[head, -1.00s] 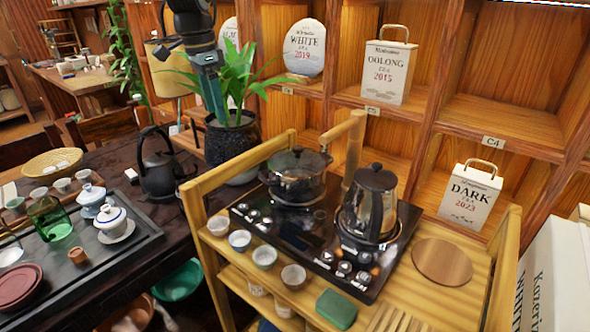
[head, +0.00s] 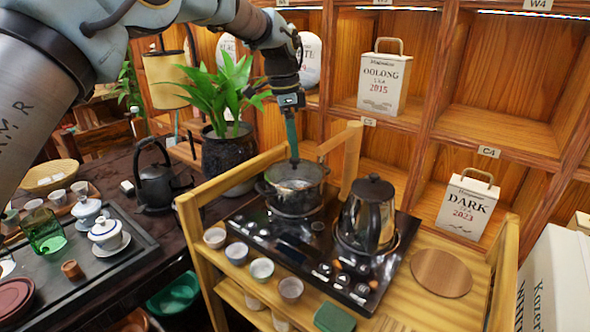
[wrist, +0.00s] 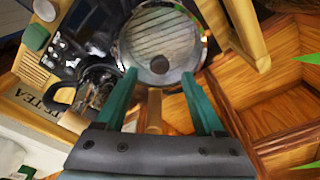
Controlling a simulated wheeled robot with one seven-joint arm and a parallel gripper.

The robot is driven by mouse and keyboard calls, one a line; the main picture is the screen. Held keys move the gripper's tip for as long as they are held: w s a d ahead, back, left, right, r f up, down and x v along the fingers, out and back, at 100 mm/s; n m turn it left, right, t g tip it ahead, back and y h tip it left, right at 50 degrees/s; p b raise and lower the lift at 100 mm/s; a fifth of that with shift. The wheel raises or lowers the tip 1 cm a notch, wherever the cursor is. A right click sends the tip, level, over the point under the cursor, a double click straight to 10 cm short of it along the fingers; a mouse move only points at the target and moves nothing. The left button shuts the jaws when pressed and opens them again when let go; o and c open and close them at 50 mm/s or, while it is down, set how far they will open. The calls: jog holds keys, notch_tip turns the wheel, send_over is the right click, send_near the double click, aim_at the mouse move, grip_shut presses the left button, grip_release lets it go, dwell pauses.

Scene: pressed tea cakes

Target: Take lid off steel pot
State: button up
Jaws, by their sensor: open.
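The steel pot (head: 296,201) stands on the left burner of the black cooktop (head: 268,243), on the wooden cart. Its lid (head: 311,173) lies on the pot; in the wrist view the lid (wrist: 163,38) is round and glassy with a dark knob (wrist: 160,65) at its middle. My gripper (head: 294,160) hangs above the pot with its fingers pointing down at the lid. In the wrist view my gripper (wrist: 162,75) is open, its two teal fingers apart with the knob between and beyond their tips. I cannot tell whether the fingers touch the lid.
A dark kettle (head: 369,214) stands on the right burner. Cart rails (head: 232,170) and a wooden post (head: 352,160) rise close to the pot. Small cups (head: 262,268) line the cart's front. A round wooden board (head: 440,273) lies bare at right. A potted plant (head: 228,150) stands behind left.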

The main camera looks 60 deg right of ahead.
aim_at(295, 166)
jog(key=shift+s+d+f+p, duration=0.15)
jog(key=shift+f+p, duration=0.35)
jog(key=shift+f, duration=1.35)
grip_shut()
